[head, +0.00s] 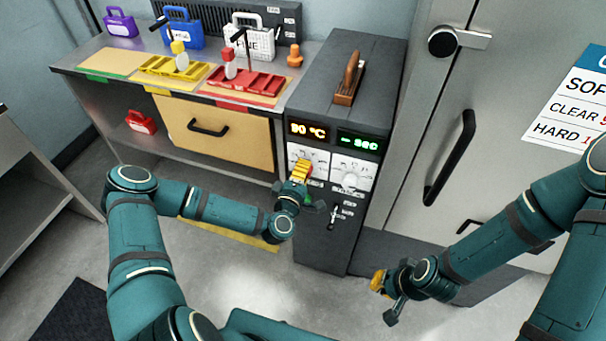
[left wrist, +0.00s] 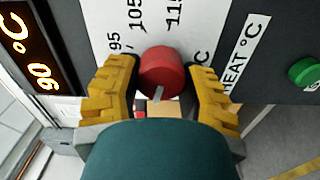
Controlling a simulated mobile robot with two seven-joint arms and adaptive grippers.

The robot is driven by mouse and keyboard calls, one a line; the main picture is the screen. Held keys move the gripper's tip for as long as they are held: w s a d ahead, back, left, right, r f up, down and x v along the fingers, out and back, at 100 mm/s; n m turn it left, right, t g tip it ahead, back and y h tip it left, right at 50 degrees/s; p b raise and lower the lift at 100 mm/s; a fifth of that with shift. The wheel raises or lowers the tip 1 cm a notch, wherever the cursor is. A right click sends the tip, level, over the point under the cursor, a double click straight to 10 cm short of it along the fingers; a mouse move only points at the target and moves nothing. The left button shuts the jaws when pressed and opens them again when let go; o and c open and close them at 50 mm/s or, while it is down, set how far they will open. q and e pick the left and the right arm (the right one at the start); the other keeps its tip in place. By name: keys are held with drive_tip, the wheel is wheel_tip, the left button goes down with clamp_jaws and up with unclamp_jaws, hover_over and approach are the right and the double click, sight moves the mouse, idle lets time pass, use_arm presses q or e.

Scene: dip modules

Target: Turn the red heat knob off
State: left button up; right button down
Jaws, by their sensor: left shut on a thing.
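The red heat knob (left wrist: 161,72) is round with a pale pointer mark at its lower edge in the left wrist view. It sits on a white dial plate (left wrist: 97,25) marked 95, 105 and 115. My left gripper (left wrist: 163,85) has its yellow fingers on either side of the knob and is shut on it. In the head view, my left gripper (head: 301,172) is at the upper left dial of the dark machine (head: 325,225) and hides the knob. The temperature display (head: 308,131) reads 90 °C. My right gripper (head: 381,292) is away from the machine; its finger gap is unclear.
A second white dial (head: 350,174) sits right of the left gripper. A green button (left wrist: 305,72) shows in the left wrist view. A bench with yellow (head: 172,68) and red (head: 248,84) trays stands left. A grey door with a black handle (head: 450,158) is at right.

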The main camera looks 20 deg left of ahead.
use_arm(q)
drive_tip(key=shift+n+b, duration=0.75)
drive_tip(key=shift+n, duration=1.25)
drive_tip(key=o, duration=1.2)
drive_tip(key=shift+f, duration=0.1)
drive_tip(key=s, duration=1.2)
drive_tip(key=shift+a, duration=0.2)
